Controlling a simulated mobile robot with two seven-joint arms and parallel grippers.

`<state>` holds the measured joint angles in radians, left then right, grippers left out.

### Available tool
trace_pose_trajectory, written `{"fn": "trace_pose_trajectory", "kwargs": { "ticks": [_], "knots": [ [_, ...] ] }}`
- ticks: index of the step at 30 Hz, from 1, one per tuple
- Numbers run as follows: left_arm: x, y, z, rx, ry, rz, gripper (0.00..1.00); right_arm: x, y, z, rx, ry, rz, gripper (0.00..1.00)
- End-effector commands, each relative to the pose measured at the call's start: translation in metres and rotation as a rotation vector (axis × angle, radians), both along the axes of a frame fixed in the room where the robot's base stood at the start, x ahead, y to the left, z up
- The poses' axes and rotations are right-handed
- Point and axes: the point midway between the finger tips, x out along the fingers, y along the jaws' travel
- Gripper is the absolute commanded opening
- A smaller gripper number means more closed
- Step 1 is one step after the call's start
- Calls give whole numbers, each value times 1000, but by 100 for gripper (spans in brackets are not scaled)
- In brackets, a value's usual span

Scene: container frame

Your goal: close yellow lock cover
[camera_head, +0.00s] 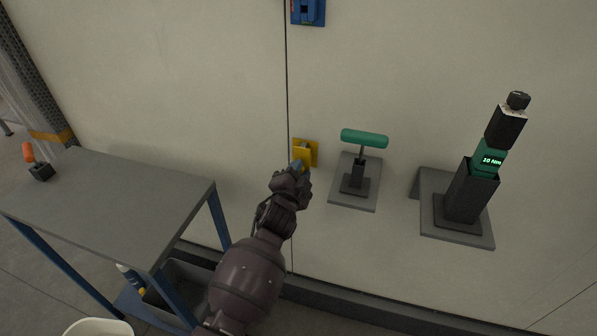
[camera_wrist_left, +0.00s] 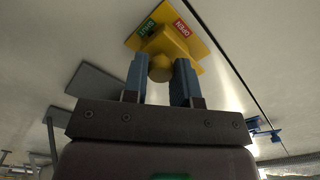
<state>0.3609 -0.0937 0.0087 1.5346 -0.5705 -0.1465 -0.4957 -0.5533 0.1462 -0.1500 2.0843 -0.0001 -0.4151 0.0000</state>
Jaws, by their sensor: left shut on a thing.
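The yellow lock (camera_head: 312,146) is mounted on the pale wall, just right of the vertical seam. In the left wrist view, its yellow plate (camera_wrist_left: 193,18) carries a red OPEN label and a green label. The yellow cover (camera_wrist_left: 168,44) stands out from the plate, with a rounded knob (camera_wrist_left: 161,70) at its near end. My left gripper (camera_wrist_left: 161,82) is shut on this knob, with one blue-grey finger on each side. In the head view my left gripper (camera_head: 299,167) partly hides the lock. My right gripper is not in view.
A green T-handle tool (camera_head: 365,138) stands on a small grey shelf right of the lock. A torque tool (camera_head: 490,160) stands on another shelf farther right. A blue wall part (camera_head: 308,12) is above. A grey table (camera_head: 110,200) is at left.

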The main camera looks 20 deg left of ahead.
Motion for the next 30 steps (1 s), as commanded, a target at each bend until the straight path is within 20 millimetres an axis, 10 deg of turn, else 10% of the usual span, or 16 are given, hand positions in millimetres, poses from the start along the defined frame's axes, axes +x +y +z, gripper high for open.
{"fn": "trace_pose_trajectory", "kwargs": {
  "ticks": [3,4,9,20,30],
  "knots": [
    [0,-1,-1,-1,1,-1,3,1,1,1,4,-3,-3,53],
    [0,-1,0,-1,1,-1,29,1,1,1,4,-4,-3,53],
    [0,-1,0,-1,1,-1,52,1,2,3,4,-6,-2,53],
    [-5,0,0,1,0,0,52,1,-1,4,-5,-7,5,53],
    [-49,2,2,0,-1,1,52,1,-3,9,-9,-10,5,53]
  ]
}}
